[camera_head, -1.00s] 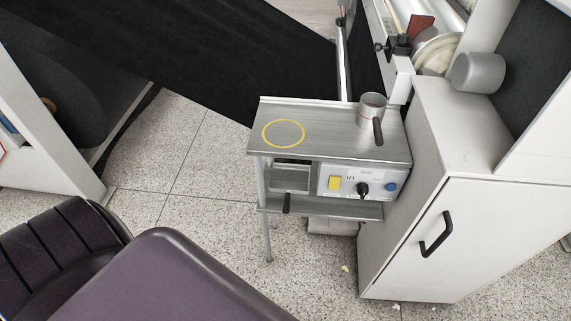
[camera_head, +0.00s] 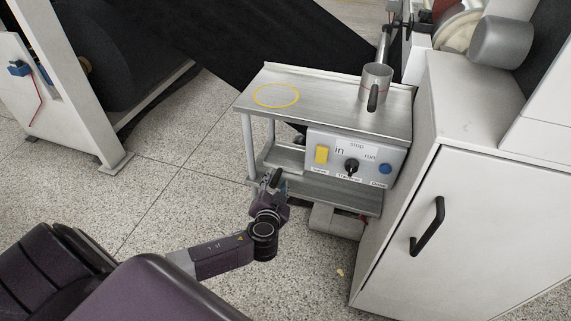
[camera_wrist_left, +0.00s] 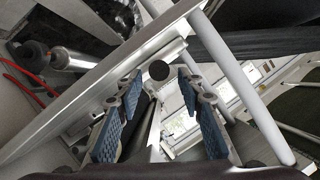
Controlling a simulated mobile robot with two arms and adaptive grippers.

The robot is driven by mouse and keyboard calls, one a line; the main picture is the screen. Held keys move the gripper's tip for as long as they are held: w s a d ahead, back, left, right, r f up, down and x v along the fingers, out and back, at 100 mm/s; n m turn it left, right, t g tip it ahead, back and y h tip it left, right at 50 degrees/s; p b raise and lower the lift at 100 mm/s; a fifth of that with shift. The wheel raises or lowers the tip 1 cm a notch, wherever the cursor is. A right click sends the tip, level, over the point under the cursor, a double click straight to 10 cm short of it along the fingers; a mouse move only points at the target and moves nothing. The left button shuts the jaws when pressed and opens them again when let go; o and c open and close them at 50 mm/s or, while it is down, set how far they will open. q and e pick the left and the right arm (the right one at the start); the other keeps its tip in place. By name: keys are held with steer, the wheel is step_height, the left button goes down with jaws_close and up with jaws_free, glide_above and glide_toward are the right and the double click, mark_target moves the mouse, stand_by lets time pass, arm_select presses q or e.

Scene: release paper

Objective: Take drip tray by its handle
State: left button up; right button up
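The drip tray (camera_head: 284,157) is a shallow grey metal tray in the left opening under the steel table top. Its black handle (camera_head: 275,178) sticks out at the front. My left gripper (camera_head: 272,188) is at the handle, partly covering it. In the left wrist view the gripper (camera_wrist_left: 160,98) is open, with its blue-padded fingers apart. A dark round end (camera_wrist_left: 159,70), which looks like the handle's, shows between and beyond the fingertips. I cannot tell whether a finger touches it. My right gripper is not in view.
The steel table (camera_head: 330,103) carries a metal cup (camera_head: 376,84) with a black handle and a yellow ring mark (camera_head: 276,96). A control panel (camera_head: 352,154) is right of the tray. A white cabinet (camera_head: 410,240) stands at the right. The floor at left is clear.

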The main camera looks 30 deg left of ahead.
mark_target(278, 176)
arm_select(q)
steer(key=x, duration=0.4)
steer(key=shift+w+r, duration=0.1)
steer(key=shift+w, duration=0.05)
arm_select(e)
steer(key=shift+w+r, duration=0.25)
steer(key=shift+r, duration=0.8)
arm_select(q)
steer(key=shift+d, duration=0.1)
steer(key=shift+c, duration=0.4)
jaws_close()
steer(key=shift+r, duration=0.1)
